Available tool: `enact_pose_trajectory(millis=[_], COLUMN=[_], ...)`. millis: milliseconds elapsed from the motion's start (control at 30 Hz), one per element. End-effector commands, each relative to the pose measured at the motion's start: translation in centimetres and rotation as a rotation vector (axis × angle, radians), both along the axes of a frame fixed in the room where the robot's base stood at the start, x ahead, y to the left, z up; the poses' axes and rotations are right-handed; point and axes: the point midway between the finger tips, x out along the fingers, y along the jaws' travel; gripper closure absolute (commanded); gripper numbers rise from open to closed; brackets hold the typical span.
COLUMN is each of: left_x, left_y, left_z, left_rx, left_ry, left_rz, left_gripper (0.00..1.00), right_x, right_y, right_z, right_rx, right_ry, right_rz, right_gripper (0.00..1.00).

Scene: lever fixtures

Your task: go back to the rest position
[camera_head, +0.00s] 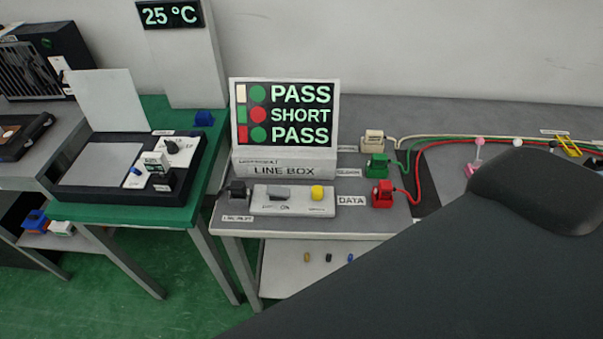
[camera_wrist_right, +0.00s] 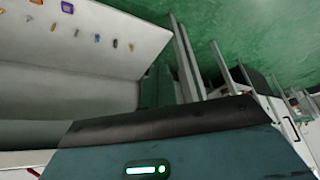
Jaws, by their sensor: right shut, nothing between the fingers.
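My right arm, dark grey, crosses the lower right of the head view and hides part of the bench; its gripper does not show there. In the right wrist view my right gripper (camera_wrist_right: 165,122) is at the bottom, dark, shut and empty. My left gripper is in neither view. The line box (camera_head: 283,170) stands on the grey bench, its screen (camera_head: 286,115) reading PASS, SHORT, PASS. Before it a pale switch panel (camera_head: 294,208) carries a grey lever (camera_head: 279,193) and a yellow knob (camera_head: 318,192). The gripper is apart from these.
Cream (camera_head: 374,140), green (camera_head: 377,166) and red (camera_head: 382,194) plugs with cables sit right of the box. A green table (camera_head: 180,214) with a dark device stands left. A lower shelf (camera_head: 290,277) holds small parts. Green floor (camera_wrist_right: 240,30) is clear between the tables.

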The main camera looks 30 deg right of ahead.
Motion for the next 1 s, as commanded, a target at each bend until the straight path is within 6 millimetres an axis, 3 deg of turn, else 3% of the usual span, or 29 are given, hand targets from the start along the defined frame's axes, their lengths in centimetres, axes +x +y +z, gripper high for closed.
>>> enact_pose_trajectory(millis=[333, 1000], left_x=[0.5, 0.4], left_y=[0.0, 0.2], left_z=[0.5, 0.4], left_rx=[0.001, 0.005], left_ry=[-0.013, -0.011], left_rz=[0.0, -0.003], left_gripper=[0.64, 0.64], right_x=[1.5, 1.6], right_y=[1.0, 1.1], right_z=[-2.0, -2.1], right_rx=[0.06, 0.066], right_ry=[-0.267, -0.299], right_rz=[0.0, -0.001], right_gripper=[1.0, 1.0])
